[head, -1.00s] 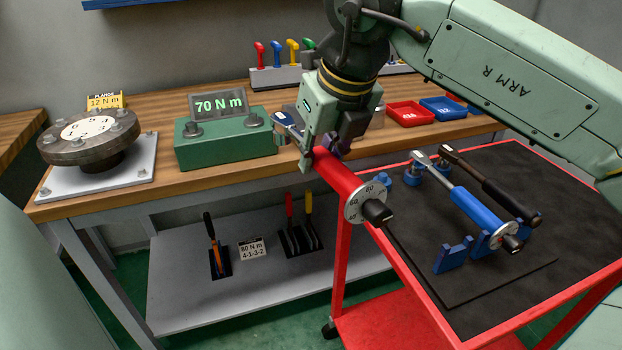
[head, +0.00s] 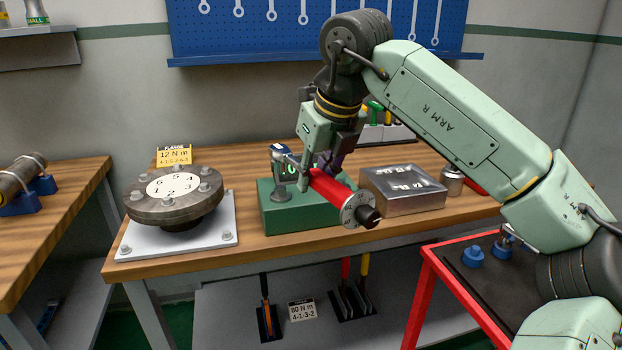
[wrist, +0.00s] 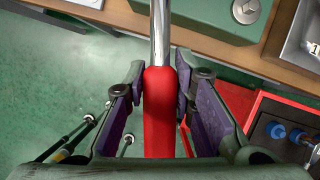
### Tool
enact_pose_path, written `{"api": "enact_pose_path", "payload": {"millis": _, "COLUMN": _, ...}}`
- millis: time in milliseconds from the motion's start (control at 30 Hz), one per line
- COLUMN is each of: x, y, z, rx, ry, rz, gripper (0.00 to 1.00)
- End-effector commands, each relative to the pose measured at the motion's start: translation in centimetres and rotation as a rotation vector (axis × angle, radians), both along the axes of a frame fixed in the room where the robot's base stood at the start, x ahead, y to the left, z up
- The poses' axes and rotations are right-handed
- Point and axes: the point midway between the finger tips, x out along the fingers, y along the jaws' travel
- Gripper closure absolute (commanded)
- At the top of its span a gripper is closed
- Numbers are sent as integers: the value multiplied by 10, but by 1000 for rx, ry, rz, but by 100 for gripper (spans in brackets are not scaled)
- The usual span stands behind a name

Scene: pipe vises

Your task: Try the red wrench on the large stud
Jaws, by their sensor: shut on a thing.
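My gripper (head: 306,172) is shut on the red wrench (head: 332,194), in front of the green tester box (head: 300,218). The wrench's dial and dark end cap point toward the lower right, clear of the bench. In the wrist view the red handle (wrist: 159,120) lies between the fingers (wrist: 159,88), and its steel shaft runs up out of the picture. One stud (head: 281,191) shows on the tester's left. A stud (wrist: 245,10) also shows in the wrist view. The wrench and gripper hide most of the display and the tester's right side. I cannot tell which stud is large.
A round flange (head: 175,205) on a white plate stands left of the tester. A metal box (head: 403,190) stands close on its right. The red cart (head: 428,285) is at lower right. A wooden table (head: 60,215) is at far left.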

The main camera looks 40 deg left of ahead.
Motion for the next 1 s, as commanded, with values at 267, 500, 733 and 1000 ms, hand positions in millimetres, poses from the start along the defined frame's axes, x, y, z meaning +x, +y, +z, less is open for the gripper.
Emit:
{"api": "enact_pose_path", "payload": {"millis": 267, "x": 1, "y": 0, "z": 1, "rx": 3, "ry": -1, "rz": 0, "gripper": 100}}
{"api": "enact_pose_path", "payload": {"millis": 500, "x": 1, "y": 0, "z": 2, "rx": 0, "ry": -5, "rz": -1, "gripper": 100}}
{"api": "enact_pose_path", "payload": {"millis": 733, "x": 0, "y": 0, "z": -19, "rx": 1, "ry": -3, "rz": 0, "gripper": 100}}
{"api": "enact_pose_path", "payload": {"millis": 1000, "x": 0, "y": 0, "z": -29, "rx": 2, "ry": -2, "rz": 1, "gripper": 100}}
